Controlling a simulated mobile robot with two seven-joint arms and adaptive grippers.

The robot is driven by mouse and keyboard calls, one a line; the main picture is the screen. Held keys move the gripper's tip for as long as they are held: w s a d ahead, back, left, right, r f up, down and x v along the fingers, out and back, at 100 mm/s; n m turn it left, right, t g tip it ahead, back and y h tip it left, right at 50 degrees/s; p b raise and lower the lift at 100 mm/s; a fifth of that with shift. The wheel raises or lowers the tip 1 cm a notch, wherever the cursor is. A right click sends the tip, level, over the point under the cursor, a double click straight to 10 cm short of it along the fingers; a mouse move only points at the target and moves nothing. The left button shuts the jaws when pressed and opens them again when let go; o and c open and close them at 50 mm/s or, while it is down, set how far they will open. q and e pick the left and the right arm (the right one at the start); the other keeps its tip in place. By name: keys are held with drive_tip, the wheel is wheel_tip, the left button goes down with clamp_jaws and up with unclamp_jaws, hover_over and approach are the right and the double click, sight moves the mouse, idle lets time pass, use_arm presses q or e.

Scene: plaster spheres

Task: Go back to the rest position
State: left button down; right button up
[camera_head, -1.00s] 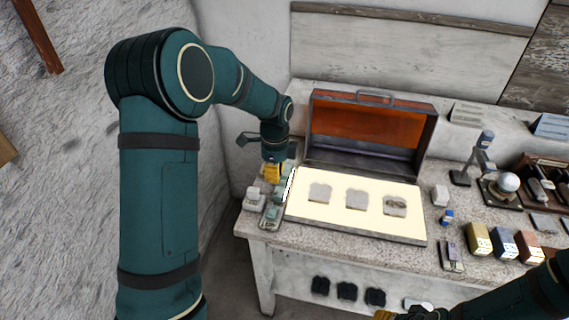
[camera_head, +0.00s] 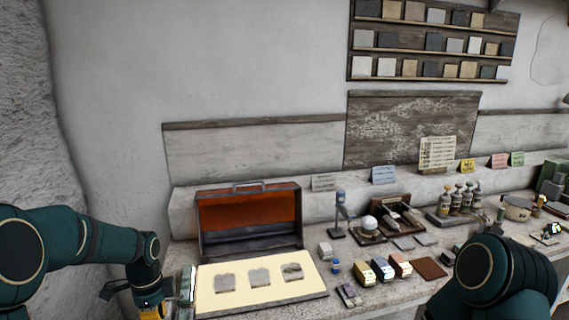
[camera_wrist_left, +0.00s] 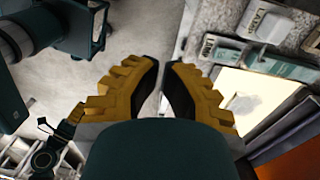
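My left arm enters at the lower left of the head view, and its gripper (camera_head: 152,312) is cut by the bottom edge, beside the left side of the lit panel. In the left wrist view, the yellow fingers of the left gripper (camera_wrist_left: 164,68) have a narrow empty gap between their dark pads, with pale floor showing through.
The table holds an open orange-lined case (camera_head: 250,218), a lit panel (camera_head: 210,303) with three grey pieces, several coloured blocks (camera_head: 383,268) and a white sphere on a stand (camera_head: 370,222). A sample shelf (camera_head: 430,48) hangs above. Small objects (camera_wrist_left: 264,22) lie near the left fingers.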

use_arm(q)
drive_tip(key=s+d+f+n+h, duration=0.1)
drive_tip(key=s+d+f+n, duration=0.15)
drive_tip(key=d+f, duration=0.3)
drive_tip(key=s+d+f+n+h, duration=0.1)
drive_tip(key=d+f+n, duration=0.25)
drive_tip(key=f, duration=0.35)
drive_tip(key=s+d+f+n+t+h, duration=0.1)
drive_tip(key=s+d+f+n, duration=0.3)
drive_tip(key=s, duration=0.3)
drive_tip(key=s+d+f+n+t+b, duration=0.1)
drive_tip(key=s+d+f+n, duration=0.3)
drive_tip(key=s+d+n, duration=0.3)
drive_tip(key=shift+f+t+h, duration=0.3)
drive_tip(key=shift+t+h, duration=0.1)
use_arm(e)
drive_tip(key=shift+s+f, duration=0.3)
drive_tip(key=shift+f, duration=0.25)
